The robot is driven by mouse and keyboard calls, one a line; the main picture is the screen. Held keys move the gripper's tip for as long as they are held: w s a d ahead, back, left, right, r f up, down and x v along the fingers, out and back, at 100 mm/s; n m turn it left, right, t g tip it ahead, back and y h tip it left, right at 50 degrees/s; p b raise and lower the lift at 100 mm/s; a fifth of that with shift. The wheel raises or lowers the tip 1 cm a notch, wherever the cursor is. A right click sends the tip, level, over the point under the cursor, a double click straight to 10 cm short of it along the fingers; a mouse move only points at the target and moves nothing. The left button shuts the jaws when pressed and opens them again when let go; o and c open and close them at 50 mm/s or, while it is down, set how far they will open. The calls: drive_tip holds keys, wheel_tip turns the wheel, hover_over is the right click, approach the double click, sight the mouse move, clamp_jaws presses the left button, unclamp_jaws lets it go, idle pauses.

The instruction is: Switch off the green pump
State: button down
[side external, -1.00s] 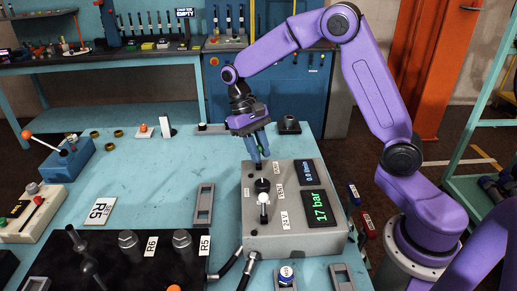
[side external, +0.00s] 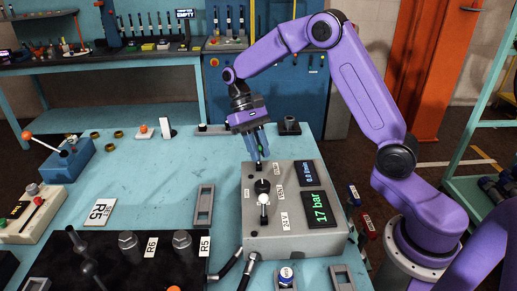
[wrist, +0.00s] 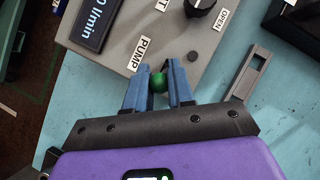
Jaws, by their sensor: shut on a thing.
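The grey control box (side external: 294,234) stands on the light blue table, with a PUMP label (wrist: 140,54) near its far edge. The small green pump switch (wrist: 159,83) is beside that label. My gripper (wrist: 159,78) is shut on its green tip, with one blue finger on each side. In the side view my gripper (side external: 259,153) points down at the far edge of the box, and the fingers largely hide the switch. The box's displays read 17 bar (side external: 320,208) and about 0.0 l/min (side external: 310,173).
A black knob (side external: 262,186) and a white-tipped lever (side external: 264,199) stand on the box near my fingers. A grey slotted holder (side external: 204,205) lies to the left. A black board with fittings (side external: 110,265) is at front left. The table behind the box is mostly clear.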

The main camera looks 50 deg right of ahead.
drive_tip(key=c, duration=1)
unclamp_jaws()
drive_tip(key=shift+c, duration=0.2)
drive_tip(key=v, duration=1.2)
drive_tip(key=s+a+n+t+h, duration=0.1)
drive_tip(key=s+a+n+t, duration=0.2)
drive_tip(key=s, duration=0.4)
drive_tip(key=s+a+n+h, duration=0.1)
drive_tip(key=s+a+n, duration=0.3)
drive_tip(key=s, duration=0.4)
drive_tip(key=s+d+f+n+t, duration=0.1)
drive_tip(key=s+f+n, duration=0.1)
drive_tip(key=s, duration=0.4)
drive_tip(key=s+d+f+n+t, duration=0.1)
drive_tip(key=s+f+n, duration=0.1)
drive_tip(key=s, duration=0.4)
drive_tip(key=s+d+f+n+t+y, duration=0.1)
drive_tip(key=s+f+n, duration=0.2)
drive_tip(key=s, duration=0.2)
drive_tip(key=shift+s+d+t, duration=0.3)
drive_tip(key=shift+s+d, duration=0.1)
